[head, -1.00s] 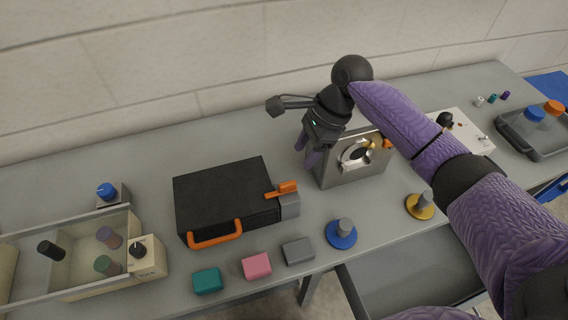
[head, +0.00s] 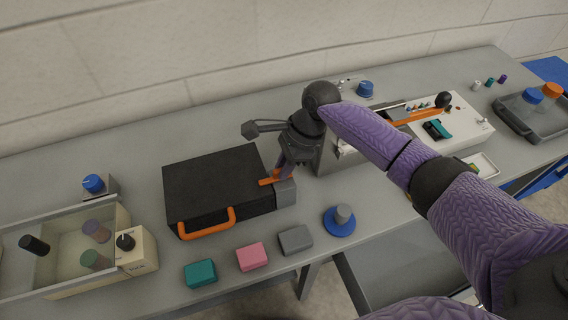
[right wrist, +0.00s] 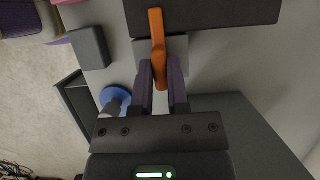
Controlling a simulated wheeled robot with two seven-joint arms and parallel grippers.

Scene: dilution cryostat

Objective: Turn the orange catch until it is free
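The orange catch (head: 268,181) sits on a grey block (head: 285,193) at the right end of the black case (head: 212,180). In the right wrist view the catch (right wrist: 157,30) is a narrow bar lying partly across the case's edge. My right gripper (head: 284,171) has come down over the catch's right end. In the right wrist view its two purple fingers (right wrist: 161,78) stand on either side of that end. Whether they press on it cannot be told. My left gripper is not in view.
An orange handle (head: 207,224) is on the case's front. Teal (head: 201,273), pink (head: 251,257) and grey (head: 295,240) blocks lie in front. A blue-based peg (head: 340,220) stands to the right. A metal box (head: 328,155) is close behind my right gripper.

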